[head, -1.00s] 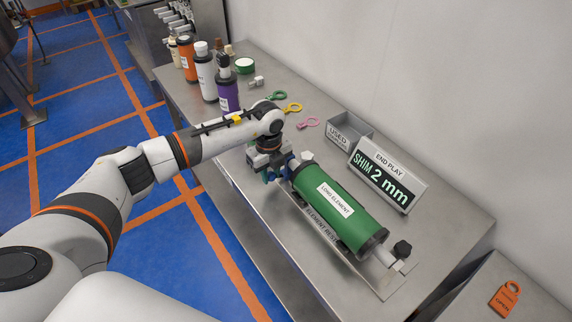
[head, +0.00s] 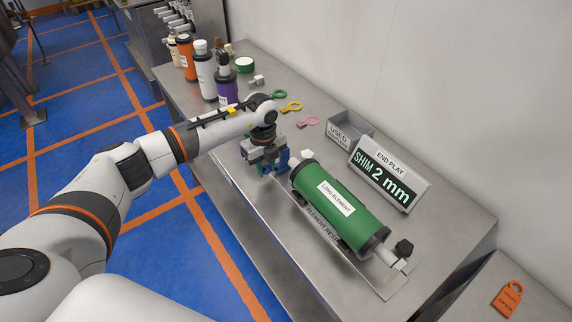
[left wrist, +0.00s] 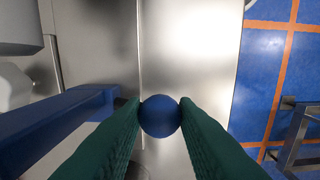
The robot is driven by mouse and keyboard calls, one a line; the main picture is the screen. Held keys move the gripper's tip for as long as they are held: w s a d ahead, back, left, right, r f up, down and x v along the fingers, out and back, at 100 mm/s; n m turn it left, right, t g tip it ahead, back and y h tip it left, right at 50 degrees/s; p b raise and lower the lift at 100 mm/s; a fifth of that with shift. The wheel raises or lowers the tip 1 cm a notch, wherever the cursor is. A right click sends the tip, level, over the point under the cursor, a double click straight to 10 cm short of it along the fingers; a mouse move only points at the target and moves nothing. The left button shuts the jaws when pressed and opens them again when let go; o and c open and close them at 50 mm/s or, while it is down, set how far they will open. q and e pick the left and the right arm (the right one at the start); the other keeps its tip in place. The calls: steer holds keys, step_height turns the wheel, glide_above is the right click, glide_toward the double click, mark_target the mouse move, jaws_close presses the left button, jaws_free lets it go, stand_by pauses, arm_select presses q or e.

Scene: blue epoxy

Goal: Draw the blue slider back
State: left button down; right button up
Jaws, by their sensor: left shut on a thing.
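The blue slider shows in the left wrist view as a round blue knob (left wrist: 160,117) with a thick blue bar (left wrist: 65,122) to its left. My left gripper (left wrist: 160,125) is shut on the knob, with one green finger on each side of it. My right gripper is not in view.
The long element lies on the element rest (head: 322,236). An END PLAY SHIM 2 mm sign (head: 388,178) and a USED tray (head: 351,128) stand at the wall. Coloured ring tags (head: 291,107) and several bottles (head: 205,72) are farther back. An orange OPEN tag (head: 507,298) lies at lower right.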

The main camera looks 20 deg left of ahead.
arm_select(q)
steer(key=shift+w+a+b, duration=0.3)
steer(key=shift+w+a, duration=0.05)
steer(key=shift+a, duration=0.2)
steer(key=shift+w+a+b, duration=0.3)
steer(key=shift+a, duration=0.25)
steer(key=c, duration=1.1)
jaws_free()
step_height(320, 180, up, 7)
steer(key=p, duration=0.5)
